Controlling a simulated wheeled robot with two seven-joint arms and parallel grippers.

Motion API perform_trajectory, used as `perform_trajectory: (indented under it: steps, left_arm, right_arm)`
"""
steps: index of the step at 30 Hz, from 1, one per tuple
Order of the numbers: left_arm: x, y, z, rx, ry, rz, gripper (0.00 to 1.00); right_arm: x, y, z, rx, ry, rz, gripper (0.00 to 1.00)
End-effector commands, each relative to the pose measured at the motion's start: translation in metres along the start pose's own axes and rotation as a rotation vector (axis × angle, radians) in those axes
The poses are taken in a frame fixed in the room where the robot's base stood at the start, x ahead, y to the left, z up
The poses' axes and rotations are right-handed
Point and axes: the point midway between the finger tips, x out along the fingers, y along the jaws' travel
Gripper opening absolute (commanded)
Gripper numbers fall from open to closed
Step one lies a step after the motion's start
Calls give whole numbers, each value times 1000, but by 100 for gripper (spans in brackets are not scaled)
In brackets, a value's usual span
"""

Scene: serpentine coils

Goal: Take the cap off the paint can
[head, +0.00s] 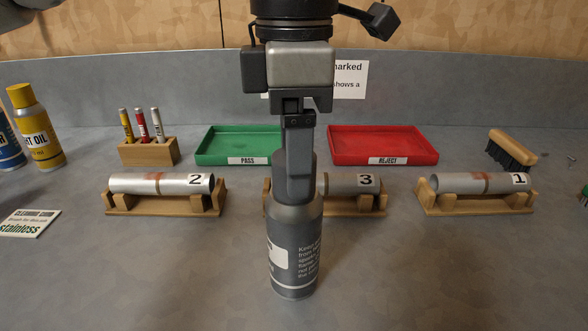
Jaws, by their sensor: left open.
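The paint can (294,250) is a grey spray can with white print. It stands upright on the bench at the front middle in the head view. The far finger is hidden behind the near one and the cap, so I cannot see whether either touches the cap. My right gripper is not in view.
Pipe 2 (170,183), pipe 3 (350,184) and pipe 1 (465,183) lie on wooden cradles behind the can. A green tray (240,137) and a red tray (375,135) sit farther back. A yellow oil can (38,135) stands left.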

Motion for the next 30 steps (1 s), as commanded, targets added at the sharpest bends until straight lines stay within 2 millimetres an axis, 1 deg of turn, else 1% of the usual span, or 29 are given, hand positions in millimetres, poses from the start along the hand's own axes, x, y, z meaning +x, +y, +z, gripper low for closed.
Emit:
perform_trajectory:
  steps: [1, 4, 11, 12, 14, 15, 17, 26, 30]
  left_arm:
    - [7, 0, 0, -1, 1, -1, 69]
    - [16, 0, 0, 0, -1, 0, 69]
    - [17, 0, 0, -1, -1, 0, 69]
    - [17, 0, 0, -1, -1, 0, 66]
    - [17, 0, 0, -1, -1, 0, 49]
    - [17, 0, 0, -1, -1, 0, 38]
    - [17, 0, 0, -1, -1, 0, 21]
    - [16, 0, 0, -1, -1, 0, 21]
    - [11, 0, 0, -1, -2, 1, 21]
  right_arm:
    - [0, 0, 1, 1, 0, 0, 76]
    - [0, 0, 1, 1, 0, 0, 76]
    - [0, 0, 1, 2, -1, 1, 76]
    - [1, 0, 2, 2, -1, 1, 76]
    - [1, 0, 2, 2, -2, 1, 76]
    - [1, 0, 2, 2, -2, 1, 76]
    - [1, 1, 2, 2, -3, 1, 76]
    - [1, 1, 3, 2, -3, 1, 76]
    - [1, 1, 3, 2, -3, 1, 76]
